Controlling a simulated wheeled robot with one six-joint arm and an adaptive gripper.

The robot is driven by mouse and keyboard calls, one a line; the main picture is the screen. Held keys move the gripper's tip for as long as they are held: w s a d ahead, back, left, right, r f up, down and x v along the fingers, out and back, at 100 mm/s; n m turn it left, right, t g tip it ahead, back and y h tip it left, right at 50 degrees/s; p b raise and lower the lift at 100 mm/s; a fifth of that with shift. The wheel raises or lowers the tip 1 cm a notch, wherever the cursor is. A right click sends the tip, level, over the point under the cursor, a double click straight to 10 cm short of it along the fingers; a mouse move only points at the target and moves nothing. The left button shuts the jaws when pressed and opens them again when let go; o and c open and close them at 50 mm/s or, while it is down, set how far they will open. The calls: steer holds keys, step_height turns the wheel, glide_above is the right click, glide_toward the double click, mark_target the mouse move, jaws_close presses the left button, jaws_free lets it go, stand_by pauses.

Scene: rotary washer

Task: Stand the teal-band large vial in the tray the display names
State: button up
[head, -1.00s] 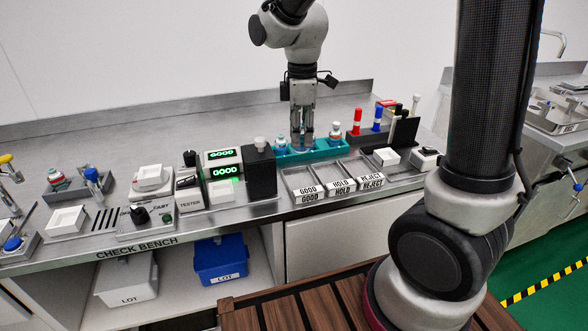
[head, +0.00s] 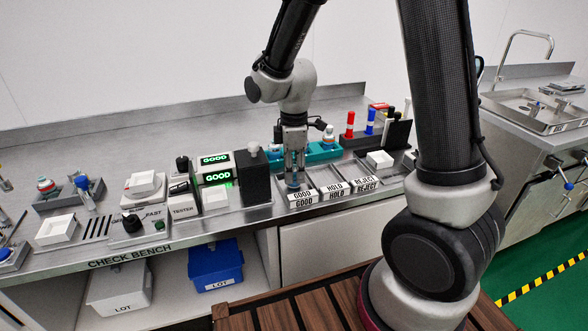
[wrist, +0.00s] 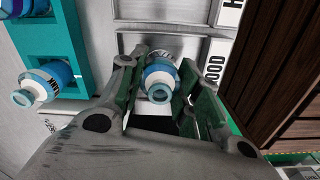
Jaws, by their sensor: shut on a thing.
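My gripper (head: 293,182) is over the GOOD tray (head: 303,202), the leftmost of three labelled trays. In the wrist view my gripper (wrist: 158,95) is shut on a large vial (wrist: 160,77) with a teal-blue band and a pale cap end, held between both fingers. The GOOD tray (wrist: 213,66) shows under and beyond it. I cannot tell whether the vial's base touches the tray floor. The display (head: 215,159) reads GOOD in green.
HOLD and REJECT trays (head: 364,184) stand just right. A teal rack (head: 322,150) with other vials is behind; it also shows in the wrist view (wrist: 75,35). A tall black block (head: 254,178) stands close on the left. Red and blue markers (head: 350,125) are behind right.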

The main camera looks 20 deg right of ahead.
mark_target(295, 163)
steer(key=o, duration=1.1)
steer(key=shift+f, duration=0.1)
step_height(295, 163, up, 11)
steer(key=shift+r, duration=0.2)
steer(key=shift+s+d+r+m+t, duration=0.7)
steer(key=shift+s+d+r+m, duration=0.75)
steer(key=shift+s+d+m, duration=1.4)
steer(key=shift+s+d+r+m+t, duration=0.7)
steer(key=shift+s+d+r+m, duration=1.15)
steer(key=shift+s, duration=1.65)
steer(key=shift+s+d+r+m+t, duration=0.7)
steer(key=shift+s+d+r+m, duration=0.4)
steer(key=shift+s+d+m, duration=1.9)
steer(key=shift+s+a, duration=0.15)
steer(key=shift+a, duration=0.1)
